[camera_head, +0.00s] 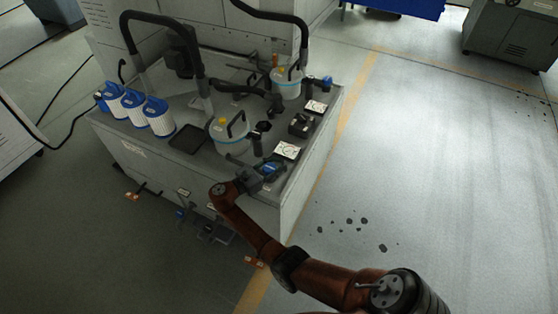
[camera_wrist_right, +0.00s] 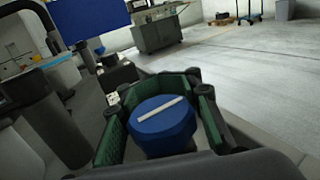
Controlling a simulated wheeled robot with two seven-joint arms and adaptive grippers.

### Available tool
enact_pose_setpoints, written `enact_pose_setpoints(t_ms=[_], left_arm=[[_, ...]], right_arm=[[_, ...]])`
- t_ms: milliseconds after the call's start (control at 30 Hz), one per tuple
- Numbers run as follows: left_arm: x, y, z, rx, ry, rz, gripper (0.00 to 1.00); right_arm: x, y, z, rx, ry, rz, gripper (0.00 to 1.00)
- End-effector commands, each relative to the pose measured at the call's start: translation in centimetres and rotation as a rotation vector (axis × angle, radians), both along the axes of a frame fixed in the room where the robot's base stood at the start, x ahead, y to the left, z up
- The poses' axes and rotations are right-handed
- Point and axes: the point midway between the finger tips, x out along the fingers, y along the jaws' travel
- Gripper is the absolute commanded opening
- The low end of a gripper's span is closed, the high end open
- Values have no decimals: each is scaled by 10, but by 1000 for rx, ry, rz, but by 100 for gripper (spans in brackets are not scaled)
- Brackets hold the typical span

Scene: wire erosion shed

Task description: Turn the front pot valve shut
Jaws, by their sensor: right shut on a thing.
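The front pot (camera_head: 229,134) is a pale, round vessel with a yellow cap and a dark handle, standing on the grey bench top. Its blue valve knob (camera_head: 269,170) is at the bench's near right. In the right wrist view the blue knob (camera_wrist_right: 162,125) has a white bar on top, running slightly diagonally. My right gripper (camera_head: 262,174) is shut on the knob, its green-padded fingers (camera_wrist_right: 160,106) on either side of it. A second pot (camera_head: 286,84) stands farther back with its own blue valve knob (camera_head: 326,81). My left gripper is not in view.
Three white filters with blue tops (camera_head: 133,106) stand at the bench's left, beside a dark tray (camera_head: 187,139). A white gauge plate (camera_head: 287,150) and a black box (camera_head: 301,125) lie near the knob. Black hoses (camera_head: 200,62) arch over the bench. The floor at the right is open.

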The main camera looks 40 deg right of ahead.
Motion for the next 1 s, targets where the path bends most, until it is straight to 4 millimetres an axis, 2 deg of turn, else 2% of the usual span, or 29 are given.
enact_pose_setpoints(t_ms=[500, 533, 833, 1000], left_arm=[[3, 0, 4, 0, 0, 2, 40], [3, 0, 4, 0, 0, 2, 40], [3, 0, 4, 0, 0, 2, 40], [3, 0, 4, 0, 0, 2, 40]], right_arm=[[1, 4, 0, 3, -1, -12, 0], [2, 4, 0, 3, -1, -12, 22], [-1, 1, 0, 2, -1, -18, 43], [-1, 0, 0, 2, -1, -20, 43]])
